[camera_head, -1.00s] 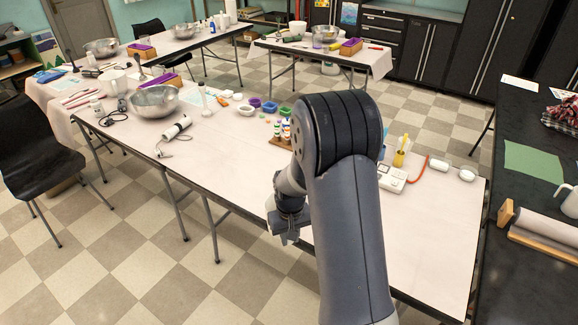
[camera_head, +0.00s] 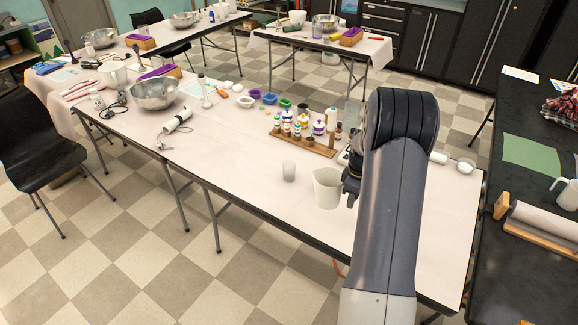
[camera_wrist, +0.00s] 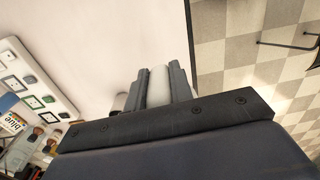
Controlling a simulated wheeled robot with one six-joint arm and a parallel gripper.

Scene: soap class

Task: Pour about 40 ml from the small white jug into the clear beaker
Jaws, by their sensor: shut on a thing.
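The small white jug (camera_head: 327,188) is upright near the front edge of the table in the head view. My gripper (camera_head: 352,187) is at the right side of the jug, partly hidden by my arm. In the wrist view my gripper (camera_wrist: 159,84) is shut on a pale upright part, which fits the jug's handle. I cannot tell whether the jug's base touches the table. The liquid inside the jug is not visible.
A wooden rack (camera_head: 303,143) with several small bottles stands behind the beaker. A hand blender (camera_head: 178,121) and a metal bowl (camera_head: 154,94) lie farther left. Another white jug (camera_head: 567,197) is on the dark counter at right. The table left of the beaker is clear.

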